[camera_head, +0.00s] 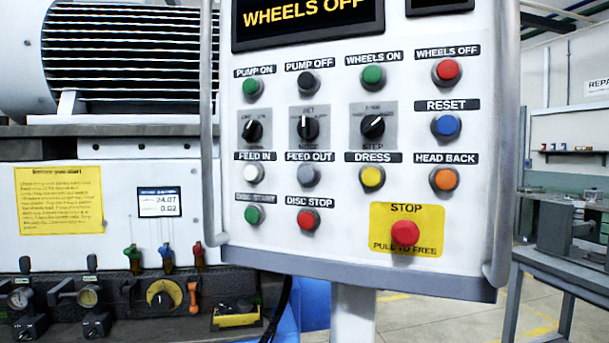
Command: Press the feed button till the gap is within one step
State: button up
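The control panel (340,240) fills the middle of the head view. The white FEED IN button (252,174) is at its left, with the grey FEED OUT button (308,175) to the right of it. The STEP knob (373,126) and the mode knob (308,128) sit in the row above. The panel display (307,14) reads WHEELS OFF; its top is cut off. A small gauge display (159,202) on the machine at left shows 24.07 and 0.02. My gripper is not in view.
Handle bars (208,130) run down the panel's left and right (503,150) sides. A red STOP button (405,233) on a yellow plate is at lower right. A workbench (570,262) stands at the far right. Small valves (167,257) and gauges line the machine.

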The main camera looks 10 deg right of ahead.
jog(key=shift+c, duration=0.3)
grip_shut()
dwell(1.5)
